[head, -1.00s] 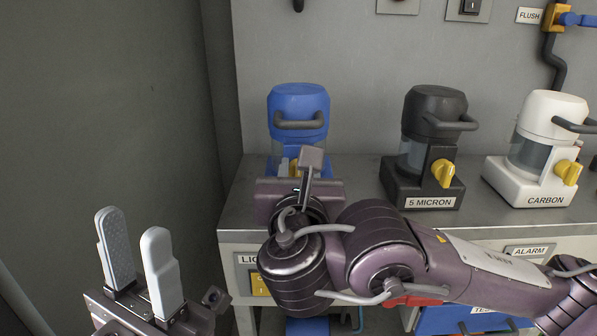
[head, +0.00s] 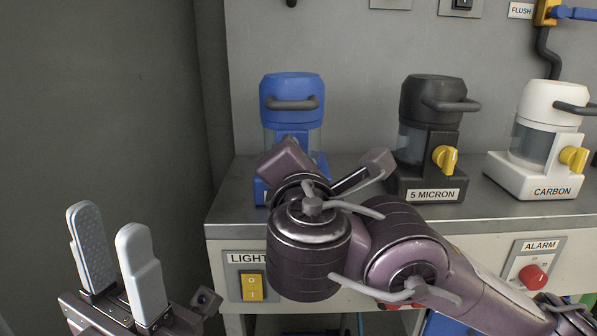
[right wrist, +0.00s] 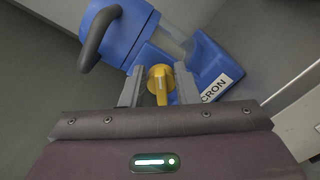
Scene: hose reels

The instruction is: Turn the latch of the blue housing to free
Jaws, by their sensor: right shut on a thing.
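The blue housing (head: 292,100) stands on the bench at the left, with a dark handle on its front. It also shows in the right wrist view (right wrist: 128,30). Its yellow latch (right wrist: 160,80) lies between the fingers of my right gripper (right wrist: 159,88), which is shut on it; in the wrist view the latch's lever points down toward the palm. In the head view my right wrist hides the latch and the front of the housing's base. My left gripper (head: 107,222) is open and empty at the lower left, away from the bench.
A black housing (head: 432,105) and a white housing (head: 545,110), each with a yellow latch, stand farther right on the bench (head: 345,163). Below are a yellow light switch (head: 252,287) and a red alarm button (head: 533,277). A wall closes the left side.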

